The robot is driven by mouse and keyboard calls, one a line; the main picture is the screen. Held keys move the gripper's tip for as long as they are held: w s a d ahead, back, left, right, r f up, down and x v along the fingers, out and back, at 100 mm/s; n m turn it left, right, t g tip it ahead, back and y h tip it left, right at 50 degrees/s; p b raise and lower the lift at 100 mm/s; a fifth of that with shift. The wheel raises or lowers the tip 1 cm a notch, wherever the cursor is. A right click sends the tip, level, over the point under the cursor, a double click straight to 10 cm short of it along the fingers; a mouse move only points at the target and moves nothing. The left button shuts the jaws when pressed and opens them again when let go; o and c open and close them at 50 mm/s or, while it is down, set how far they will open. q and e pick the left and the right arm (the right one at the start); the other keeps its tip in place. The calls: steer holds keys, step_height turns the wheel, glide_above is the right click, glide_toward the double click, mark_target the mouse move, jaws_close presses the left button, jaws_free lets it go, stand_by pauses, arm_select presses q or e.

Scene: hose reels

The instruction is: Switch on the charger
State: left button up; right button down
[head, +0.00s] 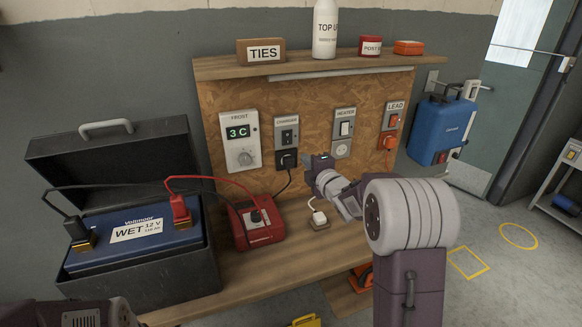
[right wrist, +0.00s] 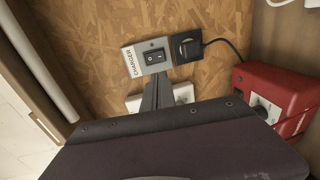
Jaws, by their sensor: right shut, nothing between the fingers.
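The charger switch (head: 287,135) is a black rocker on a grey plate labelled CHARGER, on the chipboard panel. It also shows in the right wrist view (right wrist: 155,57). Which way the rocker is tipped is too small to tell. A black plug (head: 287,159) sits in the socket below it, with its cable running down to the red charger box (head: 257,224). My right gripper (head: 313,162) is shut and empty. In the right wrist view its fingertips (right wrist: 158,78) are close to the long edge of the switch plate; I cannot tell whether they touch. My left gripper is not in view.
The open battery case (head: 135,290) stands left on the bench (head: 290,280). A white plug (head: 319,218) lies on the bench. A shelf (head: 300,66) overhangs the panel.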

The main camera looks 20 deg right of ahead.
mark_target(288, 144)
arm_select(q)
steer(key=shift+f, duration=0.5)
arm_select(e)
steer(key=shift+d+f, duration=0.1)
steer(key=shift+f, duration=0.2)
